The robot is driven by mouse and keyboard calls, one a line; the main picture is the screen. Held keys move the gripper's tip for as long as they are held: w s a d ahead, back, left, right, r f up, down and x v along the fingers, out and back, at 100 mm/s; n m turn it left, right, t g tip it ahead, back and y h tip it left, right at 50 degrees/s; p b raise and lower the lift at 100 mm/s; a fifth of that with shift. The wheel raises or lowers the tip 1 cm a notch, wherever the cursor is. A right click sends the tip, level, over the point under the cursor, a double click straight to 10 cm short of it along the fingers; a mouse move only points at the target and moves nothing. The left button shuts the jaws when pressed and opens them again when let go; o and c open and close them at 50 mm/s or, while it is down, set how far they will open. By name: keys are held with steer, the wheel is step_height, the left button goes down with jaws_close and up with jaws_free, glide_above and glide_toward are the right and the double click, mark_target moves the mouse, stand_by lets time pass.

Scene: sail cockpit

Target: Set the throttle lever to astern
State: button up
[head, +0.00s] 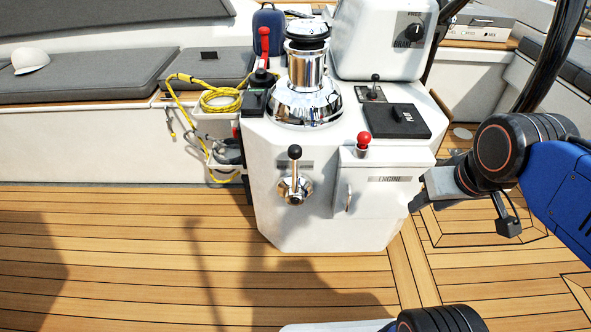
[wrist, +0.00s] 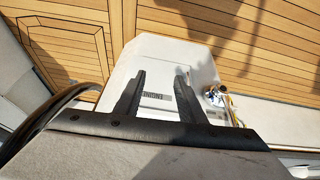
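The throttle lever (head: 295,168) is on the front face of the white pedestal (head: 318,236). It has a black ball knob and a chrome hub, and stands roughly upright in the head view. In the wrist view, a small chrome and dark part that looks like this lever (wrist: 215,96) shows right of the fingers. My gripper (wrist: 161,72) is open and empty, with its two dark fingers apart over the engine panel's side of the pedestal. In the head view it is right of the pedestal, well apart from the lever, and its fingertips are hard to make out.
An engine panel (head: 387,196) with a small handle sits right of the lever, with a red knob (head: 364,140) above it. A chrome winch (head: 305,90) stands on top. Yellow rope (head: 222,98) hangs at left. The teak deck (head: 120,250) in front is clear.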

steer(key=w+a+r+n+g, duration=0.2)
steer(key=w+a+r+n, duration=0.25)
steer(key=w+n, duration=0.25)
step_height(320, 180, up, 2)
steer(key=r+n+h, duration=0.1)
steer(key=n+h, duration=0.3)
steer(key=n, duration=1.3)
glide_above(295, 173)
steer(key=s+a, duration=0.2)
steer(key=a, duration=0.2)
steer(key=x, duration=1.7)
steer(key=shift+s+a+f, duration=0.15)
steer(key=shift+a+f, duration=0.2)
steer(key=shift+f, duration=0.1)
